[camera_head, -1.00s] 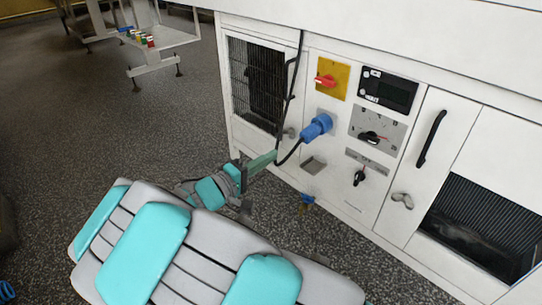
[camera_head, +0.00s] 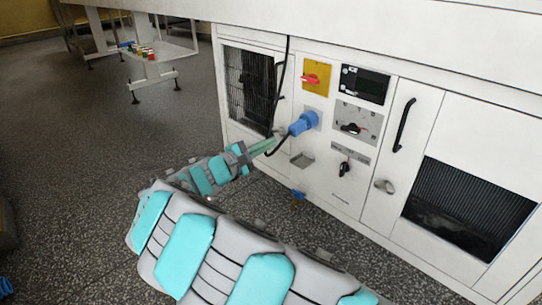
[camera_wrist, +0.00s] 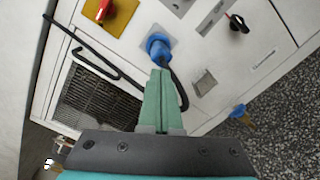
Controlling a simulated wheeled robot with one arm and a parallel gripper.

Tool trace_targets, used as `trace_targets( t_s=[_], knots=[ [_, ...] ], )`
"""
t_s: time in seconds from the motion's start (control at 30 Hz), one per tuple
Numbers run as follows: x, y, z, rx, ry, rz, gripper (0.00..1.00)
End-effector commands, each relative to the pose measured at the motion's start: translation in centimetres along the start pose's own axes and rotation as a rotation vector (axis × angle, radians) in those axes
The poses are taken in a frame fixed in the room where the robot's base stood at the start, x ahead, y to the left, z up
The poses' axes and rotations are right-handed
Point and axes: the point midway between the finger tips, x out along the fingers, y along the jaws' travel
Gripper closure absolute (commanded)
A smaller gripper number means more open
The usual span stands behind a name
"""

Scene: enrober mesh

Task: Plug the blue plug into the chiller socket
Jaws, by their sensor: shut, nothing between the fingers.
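The blue plug (camera_head: 303,123) sits at a grey square plate on the white machine's front panel, with a black cable running from its rear end. It also shows in the wrist view (camera_wrist: 158,46), against the plate (camera_wrist: 174,44). The socket face is hidden behind the plug; I cannot tell how deep it sits. My gripper (camera_head: 277,138) is shut and empty, just left of the plug's rear end. In the wrist view the green fingers (camera_wrist: 159,75) are together, their tips close to the plug's rear; I cannot tell if they touch it.
Around the plug are a yellow plate with a red switch (camera_head: 311,79), a display (camera_head: 364,84), a black knob (camera_head: 344,168) and a small grey ledge (camera_head: 302,160). A black-handled door (camera_head: 412,150) is at right. A blue fitting (camera_head: 298,195) hangs below.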

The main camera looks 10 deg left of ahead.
Motion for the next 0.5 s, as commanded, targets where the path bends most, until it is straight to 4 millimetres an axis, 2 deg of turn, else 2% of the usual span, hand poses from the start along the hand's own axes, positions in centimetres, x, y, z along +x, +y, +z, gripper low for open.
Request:
trace_targets(
  t_s=[0.1, 0.33, 0.5],
  knots=[
    [0.6, 0.0, -0.8, -0.061, 0.007, 0.003, 1.00],
    [1.6, -0.1, -1.1, -0.100, 0.010, 0.003, 1.00],
    [3.5, -0.1, -1.1, -0.099, 0.008, 0.002, 1.00]
  ],
)
